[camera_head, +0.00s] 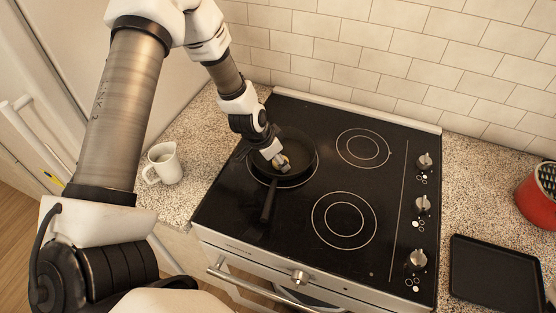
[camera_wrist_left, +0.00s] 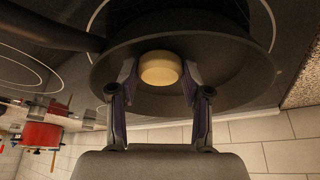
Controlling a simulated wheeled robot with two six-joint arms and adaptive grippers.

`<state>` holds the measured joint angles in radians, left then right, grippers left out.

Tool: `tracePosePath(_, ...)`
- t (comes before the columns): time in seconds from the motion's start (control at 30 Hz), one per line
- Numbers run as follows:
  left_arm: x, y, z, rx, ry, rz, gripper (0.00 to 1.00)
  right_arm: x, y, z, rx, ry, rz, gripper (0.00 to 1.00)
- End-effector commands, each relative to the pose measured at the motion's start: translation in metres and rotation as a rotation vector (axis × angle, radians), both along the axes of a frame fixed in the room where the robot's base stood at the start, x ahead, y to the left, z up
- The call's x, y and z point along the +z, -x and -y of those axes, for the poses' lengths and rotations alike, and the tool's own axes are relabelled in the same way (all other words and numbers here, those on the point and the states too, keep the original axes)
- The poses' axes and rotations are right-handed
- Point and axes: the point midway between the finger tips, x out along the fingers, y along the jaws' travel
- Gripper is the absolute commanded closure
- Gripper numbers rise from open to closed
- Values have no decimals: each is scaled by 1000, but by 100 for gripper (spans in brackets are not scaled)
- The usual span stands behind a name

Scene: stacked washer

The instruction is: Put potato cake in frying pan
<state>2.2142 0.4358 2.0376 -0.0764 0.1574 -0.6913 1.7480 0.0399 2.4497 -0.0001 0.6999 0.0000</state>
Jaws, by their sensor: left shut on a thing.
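The frying pan (camera_head: 302,150) is black and round. It stands on the back left burner of the cooktop, with its handle pointing toward the front. My left gripper (camera_head: 281,161) reaches down into the pan from above. In the left wrist view, its two fingers (camera_wrist_left: 160,80) are shut on the potato cake (camera_wrist_left: 160,67), a small round pale yellow disc. The pan (camera_wrist_left: 226,72) lies behind the cake in that view. I cannot tell whether the cake touches the pan's bottom. My right gripper is not in view.
The black cooktop (camera_head: 237,205) has bare burners at the front and right, and knobs along its right side. A white mug (camera_head: 164,164) stands on the left counter. A black tray (camera_head: 494,274) and a red container (camera_head: 537,200) are on the right counter. A tiled wall (camera_head: 370,45) is behind.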

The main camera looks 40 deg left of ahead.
Motion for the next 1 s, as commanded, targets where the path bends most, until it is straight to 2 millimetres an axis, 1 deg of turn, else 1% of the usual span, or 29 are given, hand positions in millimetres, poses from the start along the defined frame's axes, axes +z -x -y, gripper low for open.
tracePosePath(0.2, 1, -1, 0, 0, 0, 2, 89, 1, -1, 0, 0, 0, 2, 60)
tracePosePath(0.33, -4, -1, 0, 0, 0, 2, 89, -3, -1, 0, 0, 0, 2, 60)
tracePosePath(0.37, -2, -1, 0, 0, 0, 2, 41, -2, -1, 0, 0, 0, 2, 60)
tracePosePath(0.4, -2, -1, 0, 0, 0, 2, 27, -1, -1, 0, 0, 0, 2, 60)
tracePosePath(0.67, -2, -1, 0, 0, 0, 2, 27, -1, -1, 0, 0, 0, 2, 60)
tracePosePath(0.77, 3, -1, 0, 0, 0, 2, 27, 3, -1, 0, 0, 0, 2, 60)
tracePosePath(0.87, 19, 3, -1, 3, 2, 4, 27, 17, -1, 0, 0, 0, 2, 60)
tracePosePath(1.0, 54, 14, -6, 5, 3, 3, 27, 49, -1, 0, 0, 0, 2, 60)
